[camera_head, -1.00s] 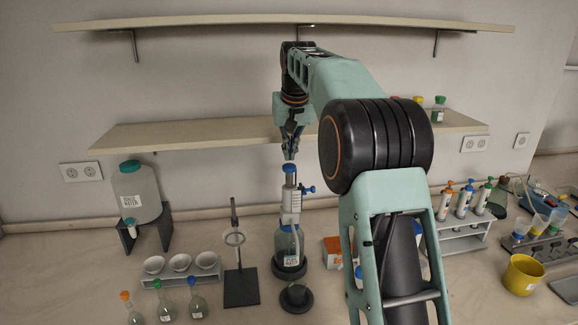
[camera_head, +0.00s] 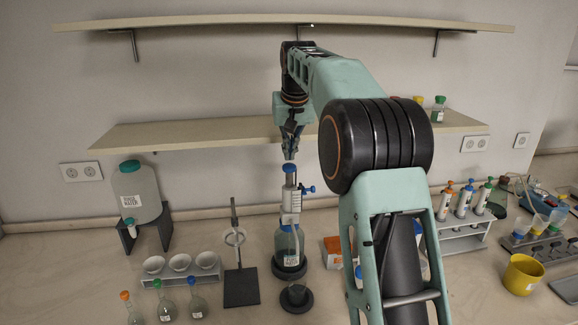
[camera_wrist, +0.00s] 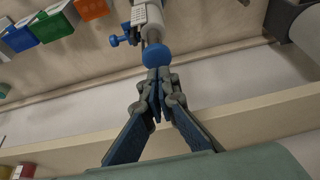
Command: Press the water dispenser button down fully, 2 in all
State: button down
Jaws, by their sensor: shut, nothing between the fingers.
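The water dispenser (camera_head: 291,202) is a white pump on a clear bottle with a blue collar and a label, upright on the bench. Its round blue button (camera_head: 290,168) is on top; the button also shows in the wrist view (camera_wrist: 155,55). My gripper (camera_head: 289,157) is shut and empty, pointing down just above the button. In the wrist view, my gripper's fingertips (camera_wrist: 156,73) are at the button's edge; I cannot tell whether they touch it. A small glass vessel (camera_head: 295,296) stands on a dark base in front of the bottle.
A stand with a ring (camera_head: 241,285) is left of the dispenser. A shelf (camera_head: 190,134) runs behind my gripper. A water jug (camera_head: 136,192), white bowls (camera_head: 180,262) and flasks are left; a pipette rack (camera_head: 465,240) and yellow cup (camera_head: 523,274) are right.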

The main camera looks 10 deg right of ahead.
jog(key=shift+r, duration=2.5)
jog(key=shift+d, duration=0.1)
